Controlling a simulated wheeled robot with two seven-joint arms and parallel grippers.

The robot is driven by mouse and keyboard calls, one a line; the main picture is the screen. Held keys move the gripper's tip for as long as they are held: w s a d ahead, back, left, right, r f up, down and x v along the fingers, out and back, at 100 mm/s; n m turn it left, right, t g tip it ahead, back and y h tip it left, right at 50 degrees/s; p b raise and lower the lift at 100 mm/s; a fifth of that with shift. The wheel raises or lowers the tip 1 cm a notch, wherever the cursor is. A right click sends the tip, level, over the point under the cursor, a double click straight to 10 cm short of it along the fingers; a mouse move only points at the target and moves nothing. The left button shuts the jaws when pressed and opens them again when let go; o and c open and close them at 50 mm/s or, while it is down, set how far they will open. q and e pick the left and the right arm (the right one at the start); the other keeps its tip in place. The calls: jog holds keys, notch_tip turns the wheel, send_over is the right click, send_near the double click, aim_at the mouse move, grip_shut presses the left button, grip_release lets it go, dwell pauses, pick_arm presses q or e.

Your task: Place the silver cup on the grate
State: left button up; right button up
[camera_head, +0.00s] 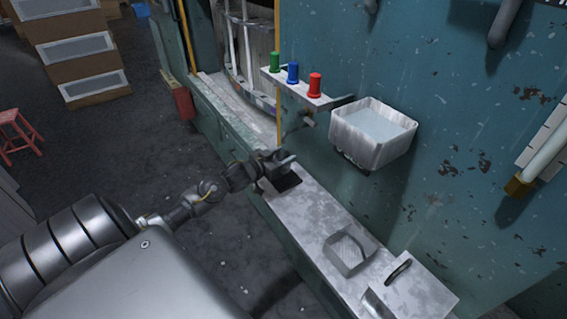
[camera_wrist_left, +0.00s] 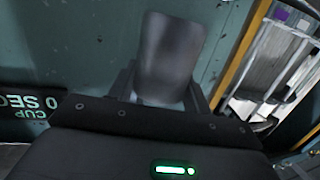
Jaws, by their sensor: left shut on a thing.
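The silver cup (camera_wrist_left: 170,55) stands out grey and smooth between the fingers of my left gripper in the left wrist view. My left gripper (camera_head: 286,161) is shut on it; in the head view the gripper and wrist hide most of the cup. My right gripper is out of view.
The pale ledge (camera_head: 318,212) also bears a square bin with a handle (camera_head: 348,262) and a dark handle (camera_head: 398,271). Above are green, blue and red knobs (camera_head: 292,73) on a shelf and a white basin (camera_head: 373,133). A sign (camera_wrist_left: 28,106) is at left in the wrist view.

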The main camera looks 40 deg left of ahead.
pick_arm(q)
notch_tip(320, 180, down, 2)
jog(key=shift+f+p, duration=0.25)
jog(key=shift+p, duration=0.15)
jog(key=shift+w+d+f+p, duration=0.1)
jog(key=shift+w+f+p, duration=0.1)
jog(key=shift+f+p, duration=0.3)
jog(key=shift+f, duration=0.25)
jog(key=o, duration=1)
jog(key=shift+f, duration=0.1)
jog(key=shift+o, duration=0.2)
